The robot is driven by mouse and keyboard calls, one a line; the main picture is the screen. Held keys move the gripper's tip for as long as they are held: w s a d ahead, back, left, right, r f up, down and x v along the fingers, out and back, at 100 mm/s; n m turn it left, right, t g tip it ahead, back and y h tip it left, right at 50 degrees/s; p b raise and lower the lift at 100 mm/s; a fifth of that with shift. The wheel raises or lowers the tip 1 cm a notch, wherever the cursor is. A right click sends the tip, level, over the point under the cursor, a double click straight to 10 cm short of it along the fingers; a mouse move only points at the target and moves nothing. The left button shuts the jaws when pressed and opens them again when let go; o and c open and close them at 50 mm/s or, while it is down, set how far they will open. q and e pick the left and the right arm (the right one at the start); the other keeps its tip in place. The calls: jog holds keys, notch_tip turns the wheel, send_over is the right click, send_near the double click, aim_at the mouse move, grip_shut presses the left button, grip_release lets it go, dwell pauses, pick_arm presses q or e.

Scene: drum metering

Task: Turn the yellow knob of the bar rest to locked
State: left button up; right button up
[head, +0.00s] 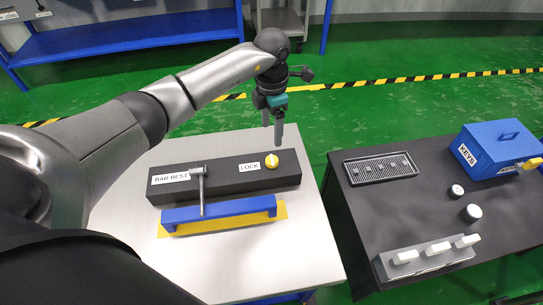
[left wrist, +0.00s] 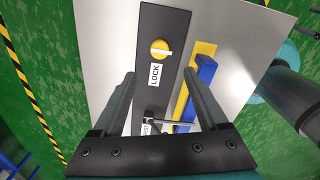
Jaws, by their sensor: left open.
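The yellow knob (head: 272,161) sits on the right part of the black bar rest (head: 225,181), beside a white label reading LOCK (head: 249,167). The knob also shows in the left wrist view (left wrist: 160,49), with a white pointer mark on it. My left gripper (head: 278,141) is open and empty, pointing down above the knob's end of the bar rest, apart from the knob. In the left wrist view its fingers (left wrist: 158,84) stand wide apart, with the knob beyond the fingertips. My right gripper is not in view.
A metal T-shaped bar (head: 201,188) stands at the rest's front, by a blue block (head: 220,209) on a yellow plate. To the right, a dark table (head: 412,211) holds a blue KEYS box (head: 497,148), a black tray (head: 380,169) and a grey holder with white pieces (head: 428,262).

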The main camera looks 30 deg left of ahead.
aim_at(272, 160)
pick_arm(q)
notch_tip(272, 160, down, 9)
jog(key=b, duration=0.3)
jog(key=shift+r, duration=0.1)
jog(key=shift+f+b, duration=0.65)
jog(key=shift+f, duration=0.75)
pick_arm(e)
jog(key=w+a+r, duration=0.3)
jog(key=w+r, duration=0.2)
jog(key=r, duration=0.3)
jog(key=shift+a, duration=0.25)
pick_arm(q)
jog(key=shift+c, duration=0.2)
grip_shut()
